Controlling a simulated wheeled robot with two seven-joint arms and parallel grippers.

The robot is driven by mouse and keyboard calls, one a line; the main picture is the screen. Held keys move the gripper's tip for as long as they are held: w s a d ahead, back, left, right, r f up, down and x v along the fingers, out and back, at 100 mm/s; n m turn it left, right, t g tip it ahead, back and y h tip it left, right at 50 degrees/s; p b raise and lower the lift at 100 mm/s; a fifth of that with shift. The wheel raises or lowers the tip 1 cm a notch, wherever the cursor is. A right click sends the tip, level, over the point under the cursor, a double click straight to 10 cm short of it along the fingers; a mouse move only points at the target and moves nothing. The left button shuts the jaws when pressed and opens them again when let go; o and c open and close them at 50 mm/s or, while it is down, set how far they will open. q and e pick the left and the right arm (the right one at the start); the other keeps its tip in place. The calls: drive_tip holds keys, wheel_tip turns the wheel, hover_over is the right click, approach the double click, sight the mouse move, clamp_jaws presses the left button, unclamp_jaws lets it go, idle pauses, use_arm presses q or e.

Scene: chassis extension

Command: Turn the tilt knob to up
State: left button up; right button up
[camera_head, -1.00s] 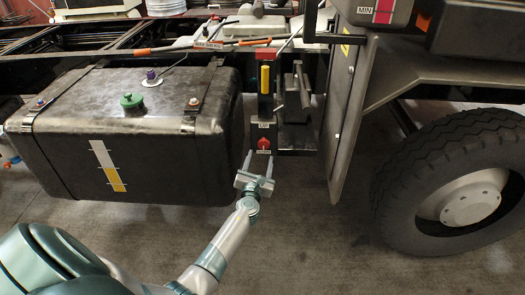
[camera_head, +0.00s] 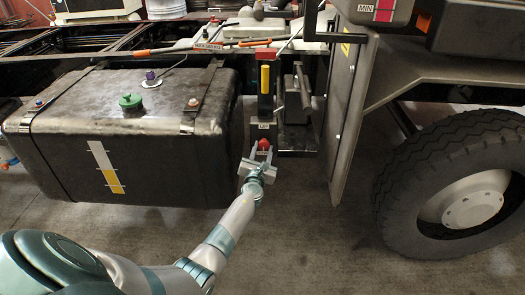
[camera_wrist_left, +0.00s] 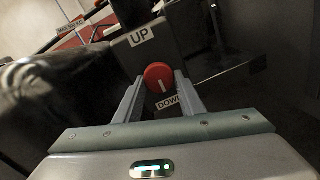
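The tilt knob (camera_wrist_left: 158,77) is a round red knob with a white line, on the dark face of a post. In the left wrist view an UP label (camera_wrist_left: 140,37) sits above it and a partly covered DOWN label (camera_wrist_left: 168,103) below; the white line points toward DOWN. In the head view the knob (camera_head: 263,144) is small, low on the post. My left gripper (camera_head: 261,152) is open, its fingers on either side of the knob. In the left wrist view the fingertips (camera_wrist_left: 158,80) flank the knob; I cannot tell whether they touch it. My right gripper is not in view.
A large black tank (camera_head: 150,150) with a green cap stands left of the post. A yellow-marked lever (camera_head: 265,79) is above the knob. A dark upright panel (camera_head: 346,120) and a big wheel (camera_head: 455,190) stand to the right. The floor below is clear.

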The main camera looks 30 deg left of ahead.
use_arm(q)
drive_tip(key=c, duration=0.4)
drive_tip(key=shift+o, duration=0.2)
